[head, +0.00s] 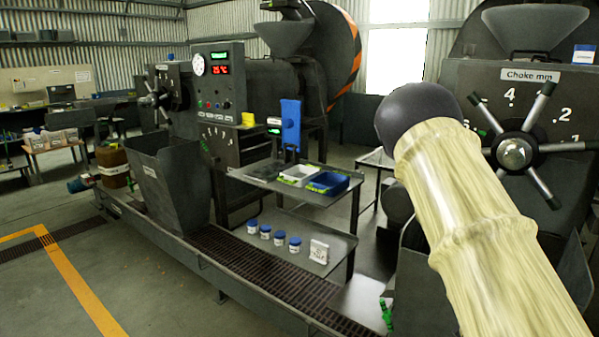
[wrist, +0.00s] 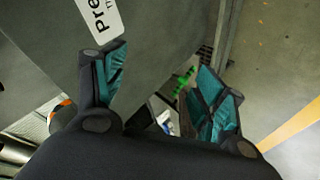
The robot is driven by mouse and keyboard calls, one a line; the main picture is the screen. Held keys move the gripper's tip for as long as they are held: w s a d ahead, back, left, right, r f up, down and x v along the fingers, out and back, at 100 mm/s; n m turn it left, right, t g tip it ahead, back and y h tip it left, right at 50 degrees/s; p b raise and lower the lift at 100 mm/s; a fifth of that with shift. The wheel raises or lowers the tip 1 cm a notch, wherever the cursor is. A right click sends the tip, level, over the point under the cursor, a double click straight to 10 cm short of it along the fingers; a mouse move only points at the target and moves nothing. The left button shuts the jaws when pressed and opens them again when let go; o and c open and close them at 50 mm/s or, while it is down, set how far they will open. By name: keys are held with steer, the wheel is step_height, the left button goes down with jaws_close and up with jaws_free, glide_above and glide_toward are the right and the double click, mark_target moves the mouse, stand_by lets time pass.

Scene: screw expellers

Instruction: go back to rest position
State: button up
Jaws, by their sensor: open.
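My gripper (wrist: 166,88) shows in the wrist view with its two teal-padded fingers spread apart. Nothing is held between them. Behind the left finger is a grey metal panel with a white label (wrist: 100,18) that begins "Pre". A small green thing (wrist: 183,80) shows beyond the gap, below the panel. In the head view my pale, sleeved arm reaches up from the lower right and its dark rounded joint stands in front of the right machine. My gripper is not seen in the head view.
A machine with a spoked handwheel (head: 514,152) labelled "Choke mm" stands close on the right. A control panel (head: 219,75) is at centre left. A shelf holds a white tray (head: 298,174) and a blue tray (head: 328,183). Several blue-capped jars (head: 279,238) stand lower. Floor (head: 150,270) is clear at left.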

steer(key=s+a+f+m+g+y, duration=0.1)
steer(key=s+a+f+g, duration=0.1)
steer(key=s+a+f, duration=0.3)
steer(key=s+a+f+m+g, duration=0.1)
steer(key=s+a+f, duration=0.15)
steer(key=f, duration=0.45)
steer(key=s+a+f+m+g+y, duration=0.1)
steer(key=s+a+f, duration=0.3)
steer(key=s, duration=0.4)
steer(key=s+a+f+m+g+y, duration=0.1)
steer(key=s+a+f+m+g, duration=0.1)
steer(key=s+a, duration=0.5)
steer(key=s+a+f+m+g, duration=0.1)
steer(key=s+a+f+g, duration=0.2)
steer(key=s+a+f, duration=0.2)
steer(key=s+f, duration=0.2)
steer(key=s, duration=0.2)
steer(key=shift+s+a+g+y, duration=0.2)
steer(key=shift+a+g+y, duration=0.1)
steer(key=shift+y, duration=0.1)
